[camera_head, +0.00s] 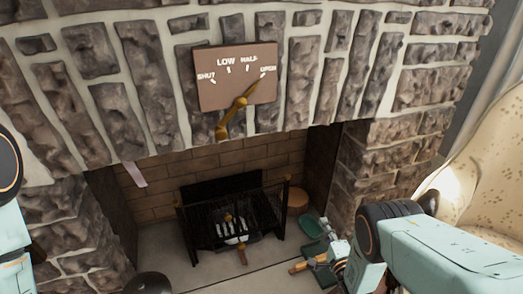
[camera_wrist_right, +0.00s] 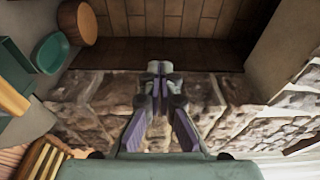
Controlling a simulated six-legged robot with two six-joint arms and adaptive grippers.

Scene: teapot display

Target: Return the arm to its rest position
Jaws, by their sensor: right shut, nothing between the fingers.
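My right arm comes in from the lower right in the head view, and its gripper (camera_head: 335,248) hangs in front of the right side of the fireplace, low by the stone. In the right wrist view the two fingers (camera_wrist_right: 160,70) are together with nothing between them. My left arm shows only as a piece at the left edge of the head view, and its gripper is out of sight.
A plate (camera_head: 222,92) marked SHUT, LOW, HALF, OPEN is on the stone chimney front; its brass lever (camera_head: 238,104) points toward OPEN. A black grate (camera_head: 235,215) stands in the firebox. A green dish (camera_wrist_right: 50,52) and a patterned armchair (camera_head: 485,165) are nearby.

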